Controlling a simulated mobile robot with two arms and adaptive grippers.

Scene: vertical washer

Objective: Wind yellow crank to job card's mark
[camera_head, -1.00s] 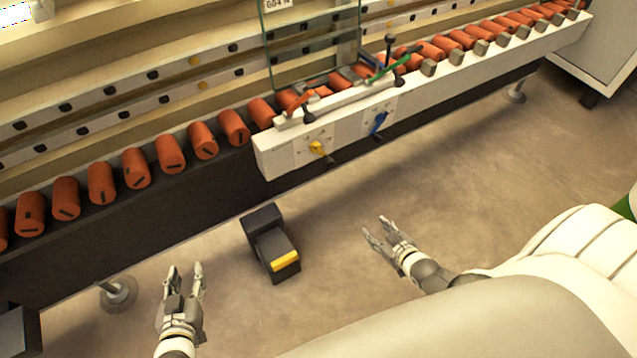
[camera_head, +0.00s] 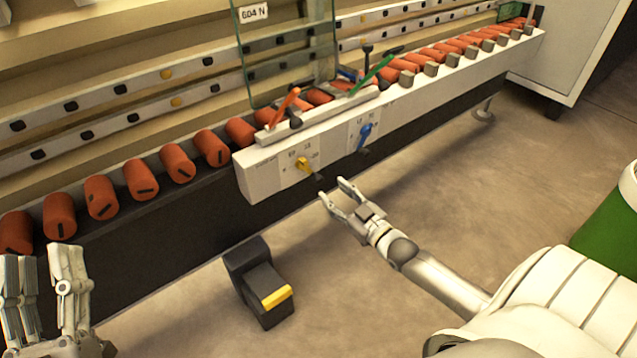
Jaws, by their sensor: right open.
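The yellow crank (camera_head: 303,164) sits on the white front panel (camera_head: 262,172) of the washer's rail, with a dial scale around it whose marks are too small to read surely. Its dark knob (camera_head: 319,177) points down to the right. My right gripper (camera_head: 333,190) is open and empty, just below and to the right of the yellow crank, apart from it as far as I can tell. My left gripper (camera_head: 42,258) is at the lower left, raised in front of the rollers, its fingers apart and empty. I cannot make out a job card.
A blue crank (camera_head: 365,135) sits right of the yellow one. Orange (camera_head: 284,106) and green (camera_head: 372,75) levers stand above the panel. A glass pane (camera_head: 285,50) labelled 604 N stands behind. A black pedal (camera_head: 262,288) with yellow edge is on the floor. Orange rollers (camera_head: 173,163) line the rail.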

